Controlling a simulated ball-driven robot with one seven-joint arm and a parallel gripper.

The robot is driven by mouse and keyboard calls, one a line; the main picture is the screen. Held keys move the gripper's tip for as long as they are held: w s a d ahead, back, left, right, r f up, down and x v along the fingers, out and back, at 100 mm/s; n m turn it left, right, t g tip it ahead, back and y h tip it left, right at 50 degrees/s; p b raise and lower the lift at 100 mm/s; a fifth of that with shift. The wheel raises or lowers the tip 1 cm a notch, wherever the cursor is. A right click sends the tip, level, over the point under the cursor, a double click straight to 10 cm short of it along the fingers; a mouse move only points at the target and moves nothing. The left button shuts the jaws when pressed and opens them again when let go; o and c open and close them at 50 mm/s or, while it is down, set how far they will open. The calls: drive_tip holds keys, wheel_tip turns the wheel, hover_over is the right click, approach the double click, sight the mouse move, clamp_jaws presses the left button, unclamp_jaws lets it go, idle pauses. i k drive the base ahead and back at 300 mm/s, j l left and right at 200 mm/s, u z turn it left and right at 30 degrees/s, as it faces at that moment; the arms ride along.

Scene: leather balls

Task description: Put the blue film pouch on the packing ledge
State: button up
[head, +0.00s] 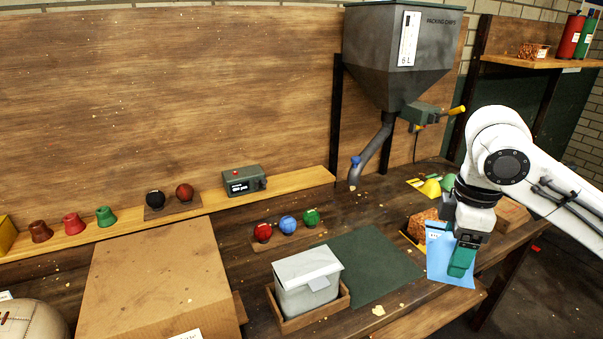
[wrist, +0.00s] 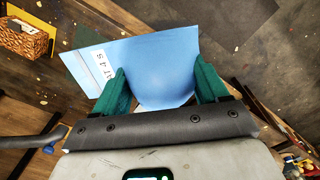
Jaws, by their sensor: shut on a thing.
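The blue film pouch (head: 447,268) is a flat light-blue packet with a white label, hanging near the front right of the bench in the head view. My gripper (head: 461,262) is shut on it with green fingers. In the wrist view the pouch (wrist: 155,60) sits between the two fingers of my gripper (wrist: 160,76), bulging in the middle, its labelled corner sticking out left. A wooden ledge (head: 425,317) runs along the bench front, below the pouch; I cannot tell for sure that this is the packing ledge.
A grey lidded box (head: 308,280) stands in a wooden tray beside a dark green mat (head: 372,262). A basket (head: 420,226) is just left of my gripper, also in the wrist view (wrist: 25,40). A hopper (head: 402,55) with a spout rises behind. The mat is clear.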

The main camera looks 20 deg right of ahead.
sight(303, 180)
drive_tip(key=i, duration=1.75)
